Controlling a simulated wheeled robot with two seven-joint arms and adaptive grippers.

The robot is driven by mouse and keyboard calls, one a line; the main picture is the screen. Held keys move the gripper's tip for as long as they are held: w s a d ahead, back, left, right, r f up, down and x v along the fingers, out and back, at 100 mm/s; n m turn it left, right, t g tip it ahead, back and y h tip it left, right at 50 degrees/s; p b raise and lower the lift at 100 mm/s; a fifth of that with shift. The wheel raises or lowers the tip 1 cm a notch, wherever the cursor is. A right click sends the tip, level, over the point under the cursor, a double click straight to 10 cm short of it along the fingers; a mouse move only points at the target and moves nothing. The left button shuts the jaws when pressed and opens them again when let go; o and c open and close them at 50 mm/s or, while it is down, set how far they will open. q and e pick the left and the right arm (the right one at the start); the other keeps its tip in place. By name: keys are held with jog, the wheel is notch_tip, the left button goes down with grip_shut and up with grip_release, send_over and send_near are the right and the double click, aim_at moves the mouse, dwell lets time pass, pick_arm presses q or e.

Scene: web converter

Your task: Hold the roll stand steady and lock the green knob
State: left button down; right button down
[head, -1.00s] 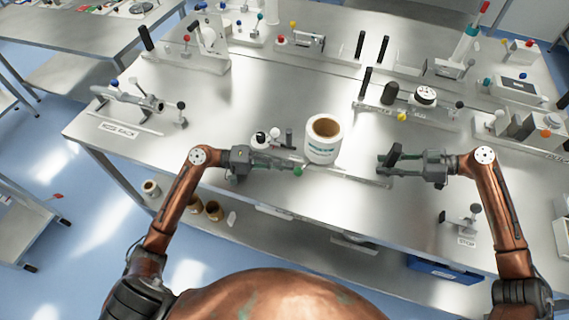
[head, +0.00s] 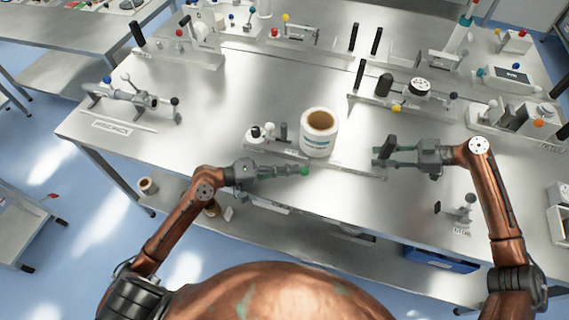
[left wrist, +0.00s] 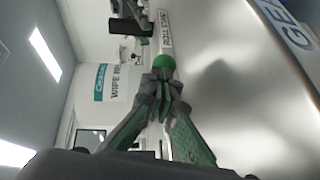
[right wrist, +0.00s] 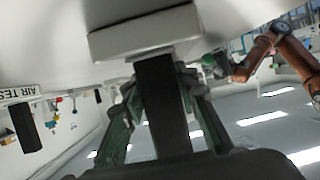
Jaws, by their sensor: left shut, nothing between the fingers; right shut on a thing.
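The roll stand (head: 347,170) is a low metal rail near the table's front edge, bearing a white roll (head: 318,141) with a brown core. The green knob (head: 305,170) is at the stand's front side; in the left wrist view (left wrist: 164,63) it lies just beyond my fingertips. My left gripper (head: 297,171) is shut and empty, its tips close to the knob; I cannot tell whether they touch. My right gripper (head: 381,156) is shut on the black upright handle (head: 388,148) at the stand's right end. The right wrist view shows this handle (right wrist: 163,105) between the fingers.
Small grey and white fittings (head: 262,133) sit left of the roll. Another fixture with a white dial (head: 418,87) stands behind on the right, and a clamp-like fixture (head: 130,97) at the left. Bare table lies behind the roll and to its left.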

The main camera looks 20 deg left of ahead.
pick_arm(q)
jog(key=d, duration=0.4)
jog(key=s+d, duration=0.1)
jog(key=d, duration=0.1)
pick_arm(e)
jog(key=shift+s+f, duration=0.15)
jog(key=shift+f, duration=0.5)
pick_arm(q)
jog(key=shift+w+d, duration=0.15)
jog(key=shift+d, duration=1.2)
jog(key=v, duration=1.2)
pick_arm(e)
jog(key=shift+d, duration=0.1)
jog(key=shift+r, duration=0.35)
jog(key=c, duration=1.8)
grip_release()
jog(key=shift+c, duration=0.2)
jog(key=o, duration=0.4)
jog(key=shift+w+r, duration=0.2)
jog(key=shift+r, duration=0.05)
